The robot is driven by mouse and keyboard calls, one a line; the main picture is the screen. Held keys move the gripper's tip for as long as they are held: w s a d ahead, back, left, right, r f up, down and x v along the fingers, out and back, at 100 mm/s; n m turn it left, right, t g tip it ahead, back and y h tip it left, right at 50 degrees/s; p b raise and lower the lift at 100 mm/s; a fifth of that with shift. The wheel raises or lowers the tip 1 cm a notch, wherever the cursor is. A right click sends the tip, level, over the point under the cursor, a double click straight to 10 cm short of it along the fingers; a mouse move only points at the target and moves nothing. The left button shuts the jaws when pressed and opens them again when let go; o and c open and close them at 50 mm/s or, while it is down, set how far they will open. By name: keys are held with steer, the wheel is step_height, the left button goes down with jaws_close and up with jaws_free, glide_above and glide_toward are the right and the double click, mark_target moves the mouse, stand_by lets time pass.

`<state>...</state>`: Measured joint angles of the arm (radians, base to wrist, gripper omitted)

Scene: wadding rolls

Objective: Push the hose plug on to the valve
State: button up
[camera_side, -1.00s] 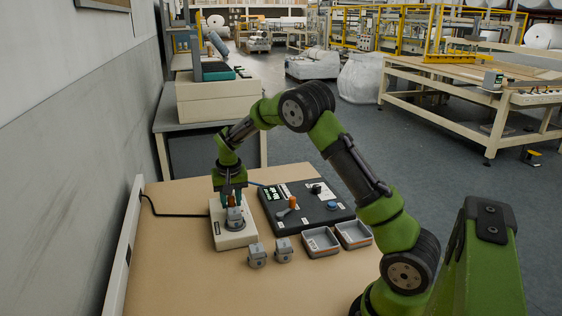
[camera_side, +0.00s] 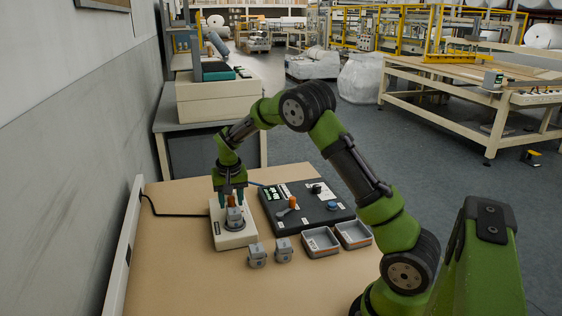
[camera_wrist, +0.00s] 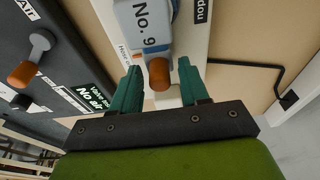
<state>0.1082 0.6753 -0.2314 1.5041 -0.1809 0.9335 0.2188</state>
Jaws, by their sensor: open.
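A grey valve marked "No. 9" (camera_wrist: 143,24) with an orange end (camera_wrist: 158,75) stands on a cream base (camera_side: 232,238). The valve (camera_side: 234,215) also shows in the side view. My gripper (camera_side: 228,200) points down at the back of this base. In the wrist view its teal fingers (camera_wrist: 158,68) are spread, one on each side of the orange end, with gaps visible. Part of a label starting "Hose" shows beside the valve. I cannot clearly make out the hose plug, which may be hidden at the fingers.
Two loose grey valves (camera_side: 257,255) (camera_side: 284,249) stand in front of the base. Two grey trays (camera_side: 320,242) (camera_side: 353,235) sit to their right. A black panel (camera_side: 328,213) with an orange-tipped lever lies behind. A black cable (camera_side: 170,213) runs left. The front tabletop is clear.

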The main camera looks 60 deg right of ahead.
steer(key=shift+r, duration=3.45)
steer(key=shift+s+a+f, duration=0.3)
steer(key=shift+s+a, duration=0.05)
steer(key=shift+s, duration=0.2)
steer(key=shift+s+a+f, duration=0.3)
steer(key=shift+s+a, duration=0.05)
steer(key=shift+s, duration=0.15)
steer(key=s+a+r+n+t+y, duration=0.1)
steer(key=s+a+r, duration=0.5)
steer(key=s, duration=0.6)
steer(key=s+a+r+n+t+y, duration=0.2)
steer(key=s+a+r+n+t, duration=0.2)
steer(key=s+a, duration=0.7)
step_height(320, 180, up, 2)
steer(key=shift+s+a+r+t+y, duration=0.1)
steer(key=shift+s+a+t+y, duration=0.2)
steer(key=shift+s, duration=0.2)
